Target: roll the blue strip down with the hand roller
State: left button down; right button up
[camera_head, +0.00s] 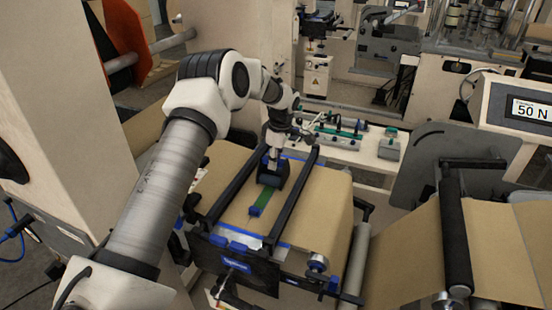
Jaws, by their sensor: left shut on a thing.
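My left gripper (274,156) reaches down over the brown kraft web and is shut on the hand roller. The hand roller (272,177) has a dark wide roll and is low over the kraft; I cannot tell whether it touches. The part under the roller is hidden. My right gripper is not in view.
Two black rails (236,187) (293,197) flank the roller on the kraft-covered table (325,210). A black front plate (235,264) with blue parts stands before it. Behind is a ledge with small tools (340,133). A display reading 50 N (530,109) is at right.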

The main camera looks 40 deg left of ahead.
pick_arm(q)
jog(key=shift+s+d, duration=0.2)
jog(key=shift+s, duration=0.55)
jog(key=shift+s+d, duration=0.45)
jog(key=shift+s, duration=1)
jog(key=shift+s+d, duration=0.5)
jog(key=shift+s, duration=0.95)
jog(key=shift+s+d, duration=0.45)
jog(key=shift+s, duration=1)
jog(key=shift+w+r, duration=0.1)
notch_tip(320, 180, up, 7)
